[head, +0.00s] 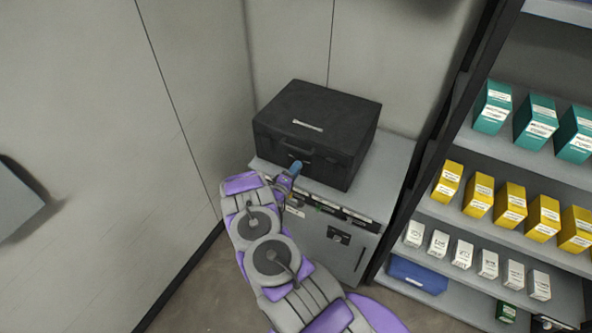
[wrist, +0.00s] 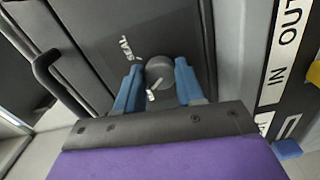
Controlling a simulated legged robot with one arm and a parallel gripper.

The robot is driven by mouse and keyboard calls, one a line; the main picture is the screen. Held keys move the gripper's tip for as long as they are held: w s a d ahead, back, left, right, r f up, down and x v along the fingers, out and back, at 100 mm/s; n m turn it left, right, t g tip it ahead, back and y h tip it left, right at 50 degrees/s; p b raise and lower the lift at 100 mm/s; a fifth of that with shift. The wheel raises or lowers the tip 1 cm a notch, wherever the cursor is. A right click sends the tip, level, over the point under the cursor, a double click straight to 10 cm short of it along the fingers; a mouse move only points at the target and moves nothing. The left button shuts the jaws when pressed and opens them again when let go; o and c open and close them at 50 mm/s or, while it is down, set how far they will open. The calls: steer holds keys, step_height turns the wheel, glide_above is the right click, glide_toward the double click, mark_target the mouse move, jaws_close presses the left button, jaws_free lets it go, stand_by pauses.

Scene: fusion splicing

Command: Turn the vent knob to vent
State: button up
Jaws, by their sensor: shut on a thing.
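The vent knob (wrist: 159,69) is a round grey knob on the face of the black case (head: 318,122). A white mark shows on its near side in the wrist view. Short white lettering, which seems to read SEAL, is printed to its upper left. My gripper (wrist: 157,78) has its blue fingers on either side of the knob and is shut on it. In the head view my gripper (head: 294,168) is at the lower front of the case, and the knob is hidden there.
The case stands on a grey cabinet (head: 386,165) with labelled slots on its front. A shelf rack with teal, yellow and white boxes (head: 510,205) stands to the right. A wall is close on the left. The case handle (wrist: 52,75) shows left of the knob.

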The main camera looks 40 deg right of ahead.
steer(key=shift+w+a+f+n, duration=0.1)
steer(key=shift+w+a+n, duration=0.2)
steer(key=shift+n, duration=0.4)
steer(key=o, duration=1)
steer(key=shift+a+f, duration=0.1)
steer(key=shift+c, duration=0.2)
steer(key=shift+o, duration=0.4)
steer(key=shift+s, duration=0.1)
steer(key=v, duration=1.7)
steer(key=shift+s+a, duration=0.1)
steer(key=shift+a, duration=0.05)
